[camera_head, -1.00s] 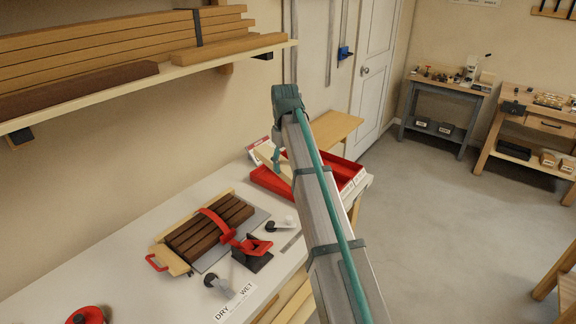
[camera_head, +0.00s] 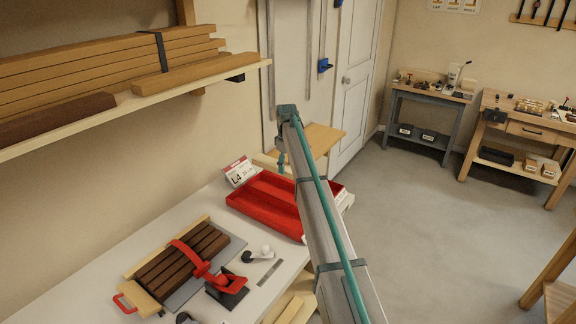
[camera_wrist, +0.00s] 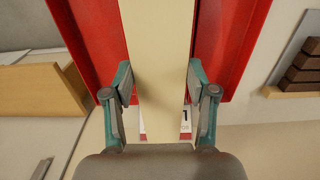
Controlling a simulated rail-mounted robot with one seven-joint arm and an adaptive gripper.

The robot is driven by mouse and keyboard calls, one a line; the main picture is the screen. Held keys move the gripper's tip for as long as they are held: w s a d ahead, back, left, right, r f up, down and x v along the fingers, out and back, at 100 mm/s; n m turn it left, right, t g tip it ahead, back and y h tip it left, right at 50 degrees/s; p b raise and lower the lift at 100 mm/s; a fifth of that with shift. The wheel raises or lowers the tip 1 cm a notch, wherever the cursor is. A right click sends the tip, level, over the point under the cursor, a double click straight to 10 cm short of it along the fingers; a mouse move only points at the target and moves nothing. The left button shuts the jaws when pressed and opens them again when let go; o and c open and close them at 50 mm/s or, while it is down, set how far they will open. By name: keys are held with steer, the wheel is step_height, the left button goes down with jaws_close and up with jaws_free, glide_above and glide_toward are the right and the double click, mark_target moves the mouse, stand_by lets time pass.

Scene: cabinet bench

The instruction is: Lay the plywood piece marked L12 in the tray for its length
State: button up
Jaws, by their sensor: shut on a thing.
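My gripper (camera_wrist: 160,86) is shut on a pale plywood piece (camera_wrist: 157,45), whose sides lie between the two fingers in the wrist view. The piece runs lengthwise away from the wrist, over a red tray (camera_wrist: 88,28). No L12 mark shows on its visible face. In the head view my gripper (camera_head: 281,158) is above the back of the red tray (camera_head: 262,207), partly hidden by my arm. A bit of pale wood (camera_head: 264,162) shows beside it. The tray has a divider, and a white card reading L4 (camera_head: 238,171) stands at its back left.
A clamp jig with dark brown strips (camera_head: 182,262) and a red-handled clamp (camera_head: 226,285) sit on the white bench (camera_head: 150,235). A shelf (camera_head: 150,102) with long boards overhangs the left. A wooden ledge (camera_head: 322,137) lies behind the tray.

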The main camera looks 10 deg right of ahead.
steer(key=shift+f+b, duration=1.75)
steer(key=shift+f, duration=3.05)
steer(key=shift+f, duration=0.6)
steer(key=o, duration=1.4)
steer(key=shift+c, duration=0.2)
steer(key=shift+s, duration=0.1)
steer(key=shift+c, duration=0.6)
steer(key=shift+r, duration=0.1)
